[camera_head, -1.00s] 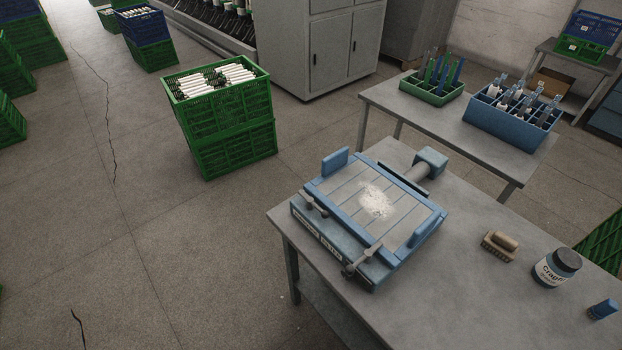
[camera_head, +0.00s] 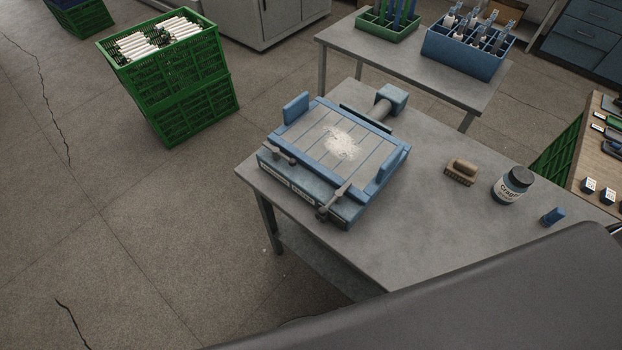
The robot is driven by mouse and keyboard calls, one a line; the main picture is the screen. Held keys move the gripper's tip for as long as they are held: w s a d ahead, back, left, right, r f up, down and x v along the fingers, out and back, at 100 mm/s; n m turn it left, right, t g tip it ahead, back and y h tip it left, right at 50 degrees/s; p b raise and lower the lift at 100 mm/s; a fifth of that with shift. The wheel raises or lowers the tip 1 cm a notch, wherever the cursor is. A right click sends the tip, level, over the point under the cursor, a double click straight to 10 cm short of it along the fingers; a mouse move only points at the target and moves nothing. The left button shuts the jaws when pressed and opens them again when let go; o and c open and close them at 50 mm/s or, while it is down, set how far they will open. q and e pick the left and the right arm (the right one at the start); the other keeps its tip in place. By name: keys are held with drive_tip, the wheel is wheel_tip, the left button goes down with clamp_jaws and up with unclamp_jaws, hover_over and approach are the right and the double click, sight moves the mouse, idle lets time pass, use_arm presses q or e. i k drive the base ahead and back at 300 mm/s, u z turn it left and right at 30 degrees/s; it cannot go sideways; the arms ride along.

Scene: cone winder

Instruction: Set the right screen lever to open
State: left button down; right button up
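A blue device (camera_head: 260,158) with a slatted grey top sits on the grey table. It has two levers on its front edge. The right lever (camera_head: 334,202) is a grey handle tilted up to the right from a dark knob. The left lever (camera_head: 279,152) slants the other way, down to the right. Small labels on the front are too small to read. A pale powdery patch (camera_head: 342,143) lies on the slats. Neither gripper shows. A large dark grey surface, probably my own arm, covers the bottom right.
A brush (camera_head: 461,171), a labelled jar (camera_head: 512,186) and a small blue object (camera_head: 552,217) stand right of the device on the table (camera_head: 420,225). A second table (camera_head: 400,55) holds bins behind. Green crates (camera_head: 190,100) stand on the floor at left.

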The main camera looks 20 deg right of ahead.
sight(323, 211)
drive_tip(key=z, duration=2)
drive_tip(key=k, duration=1.2)
drive_tip(key=u, duration=2)
